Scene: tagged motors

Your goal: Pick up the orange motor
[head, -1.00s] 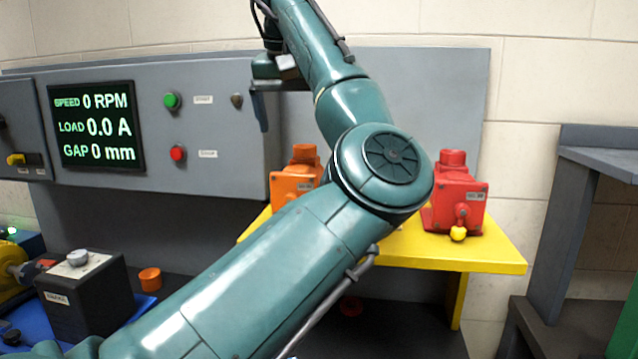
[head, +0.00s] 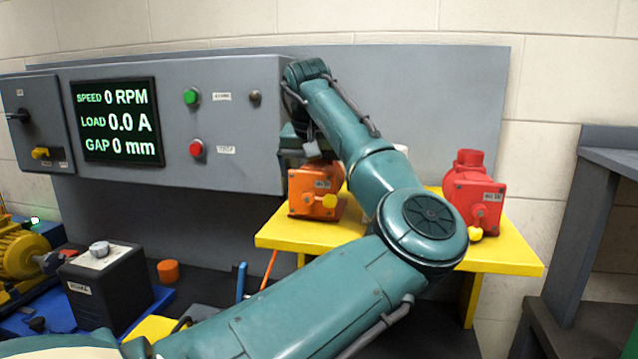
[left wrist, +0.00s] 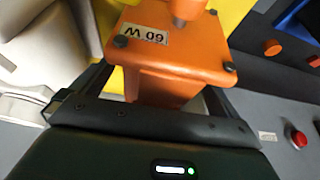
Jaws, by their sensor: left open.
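The orange motor (head: 317,190) stands on the left part of the yellow table (head: 300,236), with a yellow knob on its front. My left gripper (head: 302,156) is over its top, coming down from the bent arm. In the left wrist view the orange motor (left wrist: 175,52), labelled "60 W", lies between the open fingers of the left gripper (left wrist: 160,88). Whether the fingers touch it cannot be told. The red motor (head: 473,195) stands farther right on the same table. My right gripper is not in view.
A grey control panel (head: 235,120) with a screen and buttons is close left of the gripper. A pale object (head: 401,149) is mostly hidden behind my arm. A black box (head: 108,288) and an orange cylinder (head: 168,271) are at lower left.

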